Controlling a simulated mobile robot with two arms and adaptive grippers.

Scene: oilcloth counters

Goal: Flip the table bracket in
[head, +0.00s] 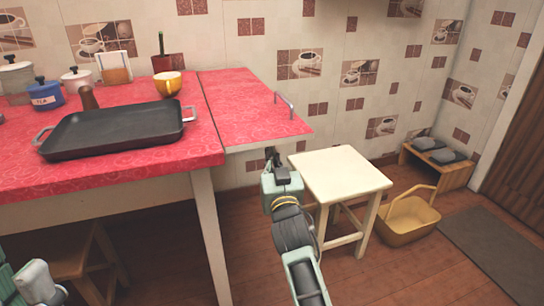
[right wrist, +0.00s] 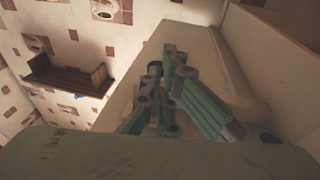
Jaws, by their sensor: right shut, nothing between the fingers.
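The table's red-topped leaf (head: 245,105) is raised level beside the main red table top (head: 120,175), with a metal handle (head: 285,104) at its right edge. My right gripper (head: 273,155) is at the leaf's front edge, its tips partly hidden under it. In the right wrist view its fingers (right wrist: 163,75) are closed together with nothing between them, in front of the pale leaf underside (right wrist: 200,50). A pale wooden piece (right wrist: 232,75) runs beside them; I cannot tell whether it is the bracket. The bracket is hidden in the head view. Part of my left arm shows at bottom left.
A black pan (head: 120,128), yellow cup (head: 167,83) and several pots stand on the table. A white stool (head: 340,172) stands close right of my right gripper. A tan basket (head: 405,222) and low bench (head: 440,170) are farther right.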

